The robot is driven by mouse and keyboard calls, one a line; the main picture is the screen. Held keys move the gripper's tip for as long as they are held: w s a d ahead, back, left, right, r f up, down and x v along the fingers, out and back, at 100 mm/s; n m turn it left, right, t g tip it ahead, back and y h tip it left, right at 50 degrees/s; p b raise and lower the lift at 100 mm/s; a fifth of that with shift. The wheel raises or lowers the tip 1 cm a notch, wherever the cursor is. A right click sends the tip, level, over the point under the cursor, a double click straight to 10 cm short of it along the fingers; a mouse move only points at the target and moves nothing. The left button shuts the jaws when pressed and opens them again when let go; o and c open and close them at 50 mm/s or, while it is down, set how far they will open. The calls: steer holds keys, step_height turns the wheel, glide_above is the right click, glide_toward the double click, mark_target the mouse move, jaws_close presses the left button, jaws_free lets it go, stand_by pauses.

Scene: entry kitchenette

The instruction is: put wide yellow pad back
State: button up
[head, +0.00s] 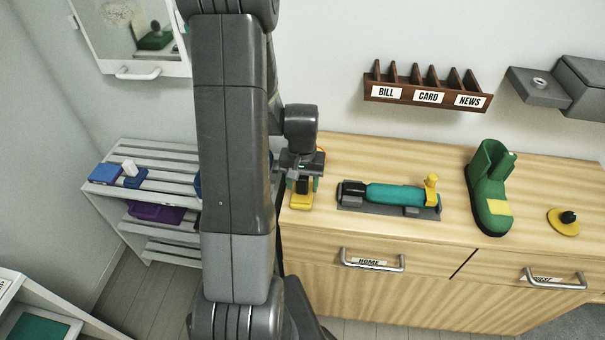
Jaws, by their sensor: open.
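A yellow piece (300,201) lies at the left end of the wooden cabinet top, in the head view. My gripper (303,186) is right above and around it, pointing down, with open jaws. The jaws hide part of the yellow piece, and I cannot tell whether they touch it. A round yellow pad with a black knob (563,222) lies flat at the right end of the top. I cannot tell from this view which yellow thing is the wide pad.
A teal cylinder on a grey base (390,195) and a green boot with a yellow patch (489,190) stand on the cabinet (440,155). A brown letter rack (425,97) hangs above. A white slatted rack (160,163) stands at left. My arm hides the middle.

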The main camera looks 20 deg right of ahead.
step_height(320, 180, up, 14)
steer(key=shift+w+d+b, duration=0.2)
steer(key=shift+b, duration=0.1)
